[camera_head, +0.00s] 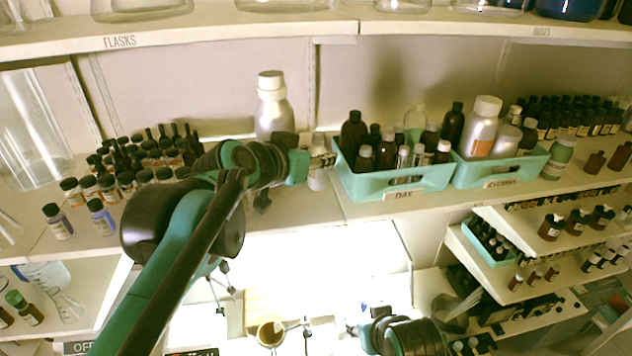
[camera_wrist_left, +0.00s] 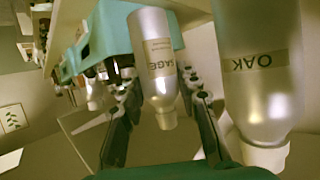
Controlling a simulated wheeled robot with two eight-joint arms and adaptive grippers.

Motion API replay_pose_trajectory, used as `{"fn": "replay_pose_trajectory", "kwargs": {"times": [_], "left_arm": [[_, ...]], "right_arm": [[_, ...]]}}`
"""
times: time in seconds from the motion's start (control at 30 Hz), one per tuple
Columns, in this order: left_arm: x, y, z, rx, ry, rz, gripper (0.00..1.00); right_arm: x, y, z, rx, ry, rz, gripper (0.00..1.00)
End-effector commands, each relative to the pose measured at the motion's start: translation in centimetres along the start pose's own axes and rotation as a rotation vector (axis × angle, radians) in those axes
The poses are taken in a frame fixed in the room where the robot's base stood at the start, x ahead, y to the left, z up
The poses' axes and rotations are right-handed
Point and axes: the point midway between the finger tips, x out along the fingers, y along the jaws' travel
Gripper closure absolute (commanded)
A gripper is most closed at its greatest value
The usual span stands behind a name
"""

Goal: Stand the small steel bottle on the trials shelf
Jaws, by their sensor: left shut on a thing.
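My left gripper (camera_head: 322,162) reaches over the middle shelf and is shut on a small steel bottle (camera_head: 317,180) at the left of the teal DAY crate. In the left wrist view this bottle (camera_wrist_left: 157,62), labelled SAGE with a pale cap, is between the fingers of the gripper (camera_wrist_left: 163,88). The picture is inverted there. I cannot tell whether its base touches the shelf. A larger steel bottle (camera_head: 272,112) stands behind the gripper; its OAK label shows in the wrist view (camera_wrist_left: 262,80). My right gripper (camera_head: 358,326) is low in the head view, its fingers unclear. No trials label is readable.
The DAY crate (camera_head: 395,185) and a second teal crate (camera_head: 500,172), both holding bottles, stand right of my left gripper. Several small dark bottles (camera_head: 130,165) crowd the shelf at left. Tiered racks (camera_head: 525,240) fill the right. A beaker (camera_head: 270,333) is below.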

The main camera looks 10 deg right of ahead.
Motion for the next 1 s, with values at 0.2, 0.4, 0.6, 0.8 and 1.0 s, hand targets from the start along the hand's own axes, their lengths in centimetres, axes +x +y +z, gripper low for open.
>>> {"fn": "replay_pose_trajectory", "kwargs": {"times": [0.2,0.4,0.6,0.8,1.0], "left_arm": [[0.9,0.0,2.2,0.000,0.000,0.000,0.99],[2.0,0.0,4.8,0.000,0.001,0.000,0.99],[2.2,0.0,5.3,0.000,0.001,0.000,0.99],[2.3,0.0,5.5,0.000,0.001,0.000,0.99],[2.3,0.0,5.5,0.000,0.000,0.000,0.47]], "right_arm": [[-0.4,0.0,-0.2,0.000,0.000,0.000,0.60],[-0.7,0.0,-0.5,0.000,0.000,0.000,0.60],[-0.7,0.0,-0.5,0.000,0.000,0.000,0.60],[-0.5,0.0,-0.3,0.000,0.000,0.000,0.60],[-0.5,0.0,-0.4,0.000,0.000,0.000,0.60]]}}
